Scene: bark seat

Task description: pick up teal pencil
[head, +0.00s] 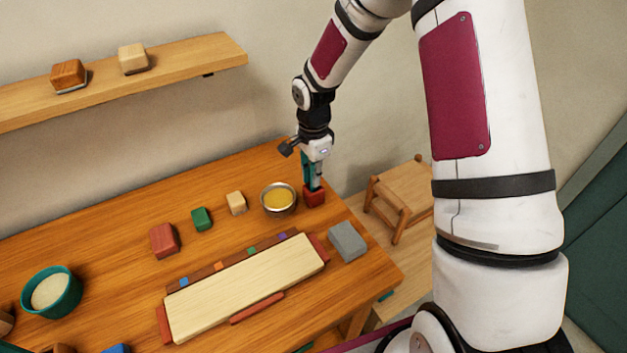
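My gripper (314,186) points down at the table's back right, just over a small red block or holder (314,197). A narrow teal shape (306,172) shows along the left side of the gripper. I cannot tell whether it is the teal pencil or part of the gripper. The fingers are too small and too overlapped to show whether they are open or shut, or touching anything. A short teal piece (386,295) also shows low by the table's right edge; I cannot tell what it is.
A metal bowl of yellow stuff (279,199) stands close left of the gripper. A grey block (347,241), a pale board (245,287) and several small blocks lie on the wooden table (90,237). A stool (400,190) stands right of it. A shelf (180,62) hangs above.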

